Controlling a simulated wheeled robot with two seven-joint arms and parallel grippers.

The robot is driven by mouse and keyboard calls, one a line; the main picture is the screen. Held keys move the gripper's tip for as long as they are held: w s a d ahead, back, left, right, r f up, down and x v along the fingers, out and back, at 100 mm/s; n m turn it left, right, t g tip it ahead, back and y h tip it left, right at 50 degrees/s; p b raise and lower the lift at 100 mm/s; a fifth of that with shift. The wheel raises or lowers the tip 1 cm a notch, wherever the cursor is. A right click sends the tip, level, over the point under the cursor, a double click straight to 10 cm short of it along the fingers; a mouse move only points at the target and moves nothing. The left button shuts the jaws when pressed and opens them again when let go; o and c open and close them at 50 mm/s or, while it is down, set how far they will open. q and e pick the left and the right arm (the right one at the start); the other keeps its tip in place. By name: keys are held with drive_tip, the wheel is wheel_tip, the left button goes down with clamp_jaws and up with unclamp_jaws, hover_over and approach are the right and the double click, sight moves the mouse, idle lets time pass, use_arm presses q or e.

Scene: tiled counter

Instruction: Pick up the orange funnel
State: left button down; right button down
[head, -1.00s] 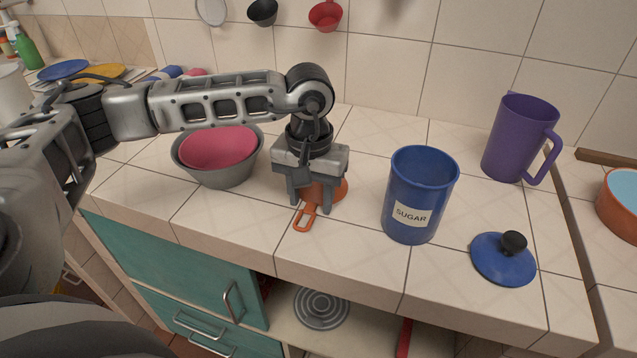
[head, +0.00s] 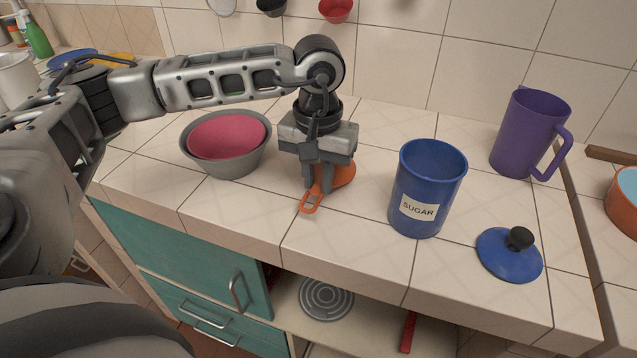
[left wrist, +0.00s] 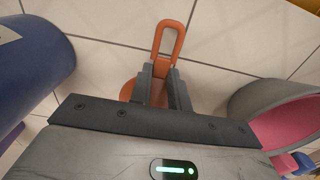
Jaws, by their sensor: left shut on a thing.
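The orange funnel (head: 341,175) is on the tiled counter between the bowls and the blue sugar canister, with its looped handle (head: 311,202) toward the front edge. My left gripper (head: 319,190) comes down from above and is shut on the funnel near the base of its handle. In the left wrist view the handle loop (left wrist: 168,39) sticks out past the closed fingers (left wrist: 163,72), and part of the orange body (left wrist: 127,91) shows beside them. The rest of the body is hidden by the gripper. I cannot tell whether the funnel is clear of the counter. My right gripper is not in view.
The blue sugar canister (head: 427,190) stands close on the right, with its lid (head: 509,257) in front. A grey bowl (head: 235,167) holding a pink bowl (head: 227,137) is on the left. A purple jug (head: 527,135) stands at the back right. The counter's front edge is near.

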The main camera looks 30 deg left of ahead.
use_arm(q)
drive_tip(key=s+d+r+b, duration=0.2)
drive_tip(key=s+d+r, duration=0.3)
drive_tip(key=s+r, duration=0.5)
drive_tip(key=s, duration=0.3)
drive_tip(key=shift+d+r, duration=0.15)
drive_tip(key=shift+r, duration=0.15)
